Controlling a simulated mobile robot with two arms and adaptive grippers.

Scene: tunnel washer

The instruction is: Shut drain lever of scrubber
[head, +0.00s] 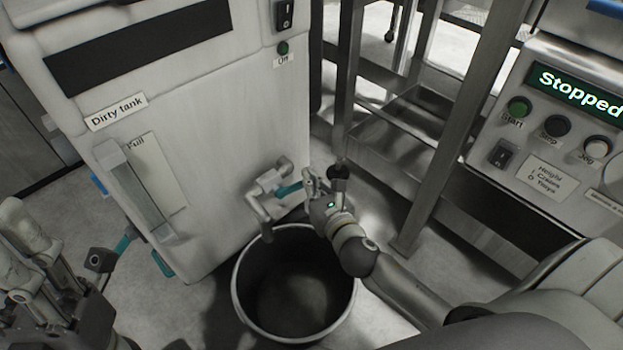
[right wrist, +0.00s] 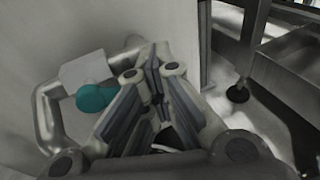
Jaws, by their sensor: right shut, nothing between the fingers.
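The scrubber (head: 215,130) is the pale cabinet labelled "Dirty tank". Its metal drain pipe (head: 258,212) bends down over a bucket. The teal drain lever (head: 289,189) sticks out from the valve to the right. It also shows in the right wrist view (right wrist: 94,98), left of my fingers, with its outer end partly hidden behind them. My right gripper (head: 307,180) is shut and empty, close beside the lever's outer end. Its fingers fill the middle of the right wrist view (right wrist: 154,75); contact cannot be told. My left gripper (head: 30,245) is at the far left, away from the lever, its opening unclear.
A dark round bucket (head: 240,312) stands on the floor under the pipe. A metal frame (head: 430,150) stands to the right of my right gripper. A control panel (head: 560,130) reading "Stopped" is at the right. A clear sight tube (head: 135,190) runs down the scrubber's front.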

